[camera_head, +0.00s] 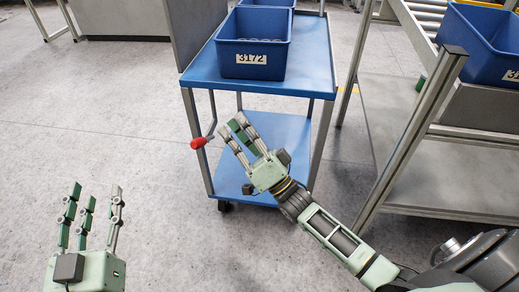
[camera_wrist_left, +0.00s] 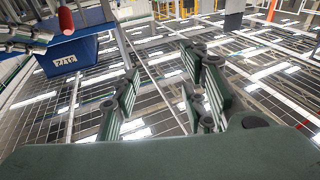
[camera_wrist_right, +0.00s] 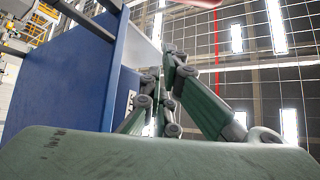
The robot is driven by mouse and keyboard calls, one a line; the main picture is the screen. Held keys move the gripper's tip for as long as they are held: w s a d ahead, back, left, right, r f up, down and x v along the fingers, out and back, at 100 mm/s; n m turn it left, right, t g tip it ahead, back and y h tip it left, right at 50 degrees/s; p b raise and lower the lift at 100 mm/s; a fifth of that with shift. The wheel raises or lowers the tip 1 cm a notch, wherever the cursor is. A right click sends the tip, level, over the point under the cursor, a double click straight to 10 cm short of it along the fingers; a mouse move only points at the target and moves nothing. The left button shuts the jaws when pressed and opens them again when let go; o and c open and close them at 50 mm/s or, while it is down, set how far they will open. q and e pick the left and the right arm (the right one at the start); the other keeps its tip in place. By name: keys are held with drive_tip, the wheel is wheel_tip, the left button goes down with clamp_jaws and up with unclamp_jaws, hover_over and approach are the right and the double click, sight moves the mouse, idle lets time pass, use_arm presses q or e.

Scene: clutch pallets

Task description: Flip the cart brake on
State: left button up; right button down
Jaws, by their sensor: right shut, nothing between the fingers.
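The blue cart (camera_head: 318,65) stands at upper centre in the head view. Its brake lever has a red handle (camera_head: 198,143) that sticks out to the left of the front-left leg, on a thin bent rod. My right gripper (camera_head: 237,127) is in front of the cart, to the right of the red handle and apart from it in the picture. It is shut and empty, fingers pointing up and left. My left gripper (camera_head: 93,195) is open and empty at lower left, over the floor, well away from the cart. The right wrist view shows a blue cart panel (camera_wrist_right: 75,75) close by.
A blue bin (camera_head: 252,60) labelled 3172 sits on the cart's top, with another behind it. To the right stands a metal-framed rack (camera_head: 408,130) with a blue bin (camera_head: 490,40). The floor (camera_head: 110,130) to the left of the cart is clear.

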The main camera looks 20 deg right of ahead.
use_arm(q)
drive_tip(key=f, duration=0.1)
drive_tip(key=f+g, duration=0.1)
drive_tip(key=f, duration=0.1)
drive_tip(key=shift+a+f+g+y, duration=0.2)
drive_tip(key=shift+a+g+y, duration=0.1)
drive_tip(key=shift+g+y, duration=0.1)
use_arm(e)
drive_tip(key=v, duration=0.7)
drive_tip(key=shift+s+f, duration=0.2)
drive_tip(key=shift+s, duration=0.25)
